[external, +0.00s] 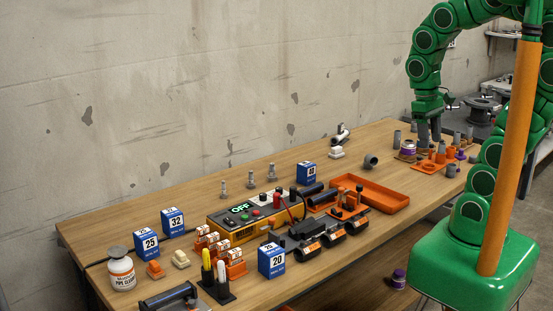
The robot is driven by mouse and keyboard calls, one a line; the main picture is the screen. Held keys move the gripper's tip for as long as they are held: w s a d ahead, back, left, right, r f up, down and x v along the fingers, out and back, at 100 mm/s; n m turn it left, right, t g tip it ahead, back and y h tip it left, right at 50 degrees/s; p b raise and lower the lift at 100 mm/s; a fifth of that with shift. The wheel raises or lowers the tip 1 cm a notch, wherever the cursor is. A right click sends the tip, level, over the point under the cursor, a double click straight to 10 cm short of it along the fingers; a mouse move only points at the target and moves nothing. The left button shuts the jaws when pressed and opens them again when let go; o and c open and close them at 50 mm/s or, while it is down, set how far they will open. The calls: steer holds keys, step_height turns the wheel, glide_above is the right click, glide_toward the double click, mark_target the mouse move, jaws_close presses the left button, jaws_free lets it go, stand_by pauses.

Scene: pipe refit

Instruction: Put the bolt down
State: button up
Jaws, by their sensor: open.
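Three grey metal pieces that look like bolts stand upright near the back edge of the wooden table, left of centre: one on the left (223,190), one in the middle (251,179) and one on the right (271,173). My gripper (430,143) points down over the far right end of the table, well away from these three. Its dark fingers are apart, low among small grey and orange fittings. I cannot tell whether a bolt stands between or below the fingers; the view is too small there.
An orange tray (385,204) lies right of the middle. A yellow control box (240,222) reads OFF. Blue number boxes (271,261), black pipe pieces (335,236) and a white bottle (121,272) crowd the front. An orange tray of fittings (431,166) is near my gripper. Bare wood lies along the back.

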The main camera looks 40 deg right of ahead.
steer(key=shift+s+a+n+y, duration=0.2)
steer(key=shift+s+a, duration=0.05)
steer(key=shift+s, duration=0.55)
steer(key=shift+s+a+n+y, duration=0.2)
steer(key=shift+s+a, duration=0.05)
steer(key=shift+s, duration=0.5)
